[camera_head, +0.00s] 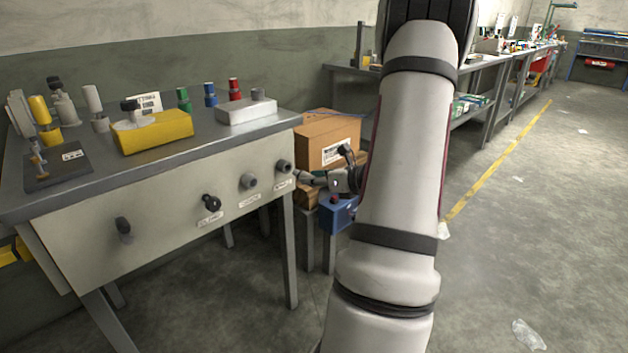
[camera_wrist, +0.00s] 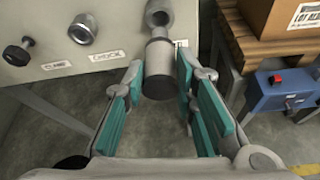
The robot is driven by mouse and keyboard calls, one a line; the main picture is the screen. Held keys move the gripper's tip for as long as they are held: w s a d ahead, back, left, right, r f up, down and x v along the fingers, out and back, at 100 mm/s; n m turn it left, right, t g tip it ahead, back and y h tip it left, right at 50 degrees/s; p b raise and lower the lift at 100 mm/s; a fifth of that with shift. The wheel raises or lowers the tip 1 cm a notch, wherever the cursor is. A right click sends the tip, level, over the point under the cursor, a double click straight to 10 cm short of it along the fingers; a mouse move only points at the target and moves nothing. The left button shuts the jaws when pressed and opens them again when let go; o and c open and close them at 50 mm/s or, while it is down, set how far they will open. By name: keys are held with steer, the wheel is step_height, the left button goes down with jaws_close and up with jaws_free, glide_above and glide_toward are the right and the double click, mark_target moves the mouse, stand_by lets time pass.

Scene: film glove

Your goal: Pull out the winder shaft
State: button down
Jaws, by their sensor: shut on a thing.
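The winder shaft (camera_wrist: 158,72) is a dark grey cylinder between my fingertips in the wrist view. A narrower neck runs from it toward a round grey fitting (camera_wrist: 158,13) on the light panel (camera_wrist: 50,20). How deep the shaft sits in the fitting is hidden. My gripper (camera_wrist: 159,76) is shut on the shaft, with teal-padded fingers on both sides. In the head view my gripper (camera_head: 305,178) is at the right end of the bench's front panel (camera_head: 160,210), beside the rightmost fitting (camera_head: 283,167).
A black knob (camera_head: 211,202) and a grey knob (camera_head: 249,180) stick out of the panel to the left. A cardboard box (camera_head: 328,140) and a blue box (camera_head: 338,215) with a red button stand close on the right. Open floor lies farther right.

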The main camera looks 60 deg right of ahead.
steer(key=shift+s, duration=0.1)
steer(key=shift+s+a, duration=0.2)
steer(key=shift+s, duration=0.5)
steer(key=shift+s+a, duration=0.15)
steer(key=shift+s, duration=0.5)
